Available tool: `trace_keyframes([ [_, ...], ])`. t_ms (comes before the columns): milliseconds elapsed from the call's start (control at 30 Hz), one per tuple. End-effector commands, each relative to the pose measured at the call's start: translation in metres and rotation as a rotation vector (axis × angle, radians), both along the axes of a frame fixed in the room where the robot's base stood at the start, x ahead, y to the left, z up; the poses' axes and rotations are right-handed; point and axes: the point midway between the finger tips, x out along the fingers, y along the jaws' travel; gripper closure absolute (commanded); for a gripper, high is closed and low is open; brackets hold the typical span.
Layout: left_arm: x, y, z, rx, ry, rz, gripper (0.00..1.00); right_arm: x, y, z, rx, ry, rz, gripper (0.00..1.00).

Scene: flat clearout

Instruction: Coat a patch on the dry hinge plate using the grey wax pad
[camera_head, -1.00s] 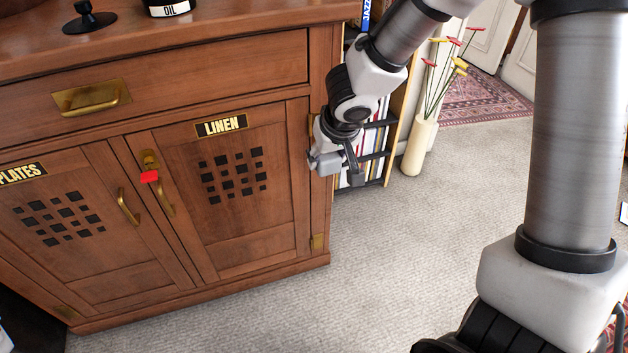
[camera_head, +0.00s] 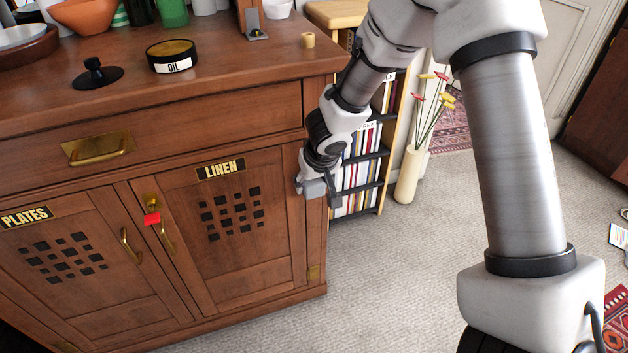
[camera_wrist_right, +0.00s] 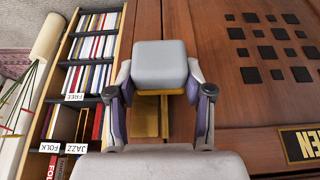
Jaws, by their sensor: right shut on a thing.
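My right gripper (camera_wrist_right: 160,88) is shut on the grey wax pad (camera_wrist_right: 160,62), a pale grey block across its fingertips. In the head view the pad (camera_head: 314,188) is at the right edge of the LINEN door, by the cabinet's corner post. A brass hinge plate (camera_wrist_right: 147,116) shows just behind the pad in the wrist view, partly covered by pad and fingers. I cannot tell whether the pad touches it. My gripper hides this upper hinge in the head view. My left gripper is out of view.
The wooden cabinet (camera_head: 240,275) has a brass lock with a red tag (camera_head: 152,219). An OIL tin (camera_head: 172,56) and a black knobbed disc (camera_head: 97,77) stand on its top. A bookshelf (camera_head: 385,150) and a flower vase (camera_head: 409,175) stand right of my gripper. The carpet (camera_head: 400,270) in front is clear.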

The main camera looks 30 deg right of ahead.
Motion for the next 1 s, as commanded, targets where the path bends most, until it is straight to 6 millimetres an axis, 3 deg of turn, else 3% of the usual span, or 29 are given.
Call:
trace_keyframes([
  [1000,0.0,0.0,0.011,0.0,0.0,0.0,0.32,0.013,-0.003,0.001,0.0,0.0,0.0,0.77],
])
